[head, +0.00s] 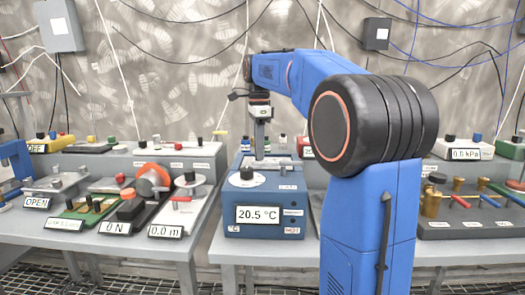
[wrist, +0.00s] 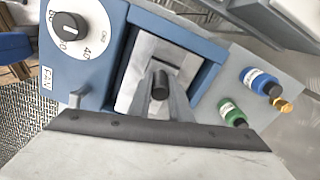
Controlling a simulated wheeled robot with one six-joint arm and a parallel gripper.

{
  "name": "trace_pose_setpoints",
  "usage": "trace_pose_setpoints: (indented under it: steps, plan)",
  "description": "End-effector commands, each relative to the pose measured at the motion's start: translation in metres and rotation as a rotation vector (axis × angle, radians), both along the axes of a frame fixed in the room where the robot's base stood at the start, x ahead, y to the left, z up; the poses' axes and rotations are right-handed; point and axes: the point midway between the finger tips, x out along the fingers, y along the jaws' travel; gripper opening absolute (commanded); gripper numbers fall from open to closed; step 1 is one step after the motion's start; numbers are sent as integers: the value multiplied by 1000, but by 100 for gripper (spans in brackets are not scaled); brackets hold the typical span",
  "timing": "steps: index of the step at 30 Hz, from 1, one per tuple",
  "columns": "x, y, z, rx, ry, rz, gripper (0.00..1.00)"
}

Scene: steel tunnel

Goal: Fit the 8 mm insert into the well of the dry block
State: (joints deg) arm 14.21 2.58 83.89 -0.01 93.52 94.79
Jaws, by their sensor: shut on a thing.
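The dry block (head: 265,222) is a blue box reading 20.5 °C, with a dial on its front top. It also shows in the wrist view (wrist: 75,75), with a pale grey plate (wrist: 140,70) recessed in its blue frame. My gripper (head: 260,150) points down over the rear of the dry block. In the wrist view my gripper (wrist: 160,88) is shut on a dark, round-ended insert (wrist: 160,82), over the grey plate. The well's opening is not clearly visible under the fingers. I cannot tell how high the insert's lower end is.
Instruments with an orange wheel (head: 153,178) crowd the left bench. Brass fittings (head: 431,198) stand at the right.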

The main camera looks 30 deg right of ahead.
Motion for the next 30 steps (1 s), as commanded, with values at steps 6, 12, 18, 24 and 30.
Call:
trace_pose_setpoints:
  steps: [6, 12, 18, 24, 30]
  plan:
    - [0, 0, 0, 0, -1, 0, 0]
    - [0, 0, -2, 0, 0, 0, 37]
    - [0, 0, -2, 0, 0, 0, 37]
    - [0, 0, 6, 0, -1, 0, 37]
    - [1, -1, 37, -1, -2, 0, 37]
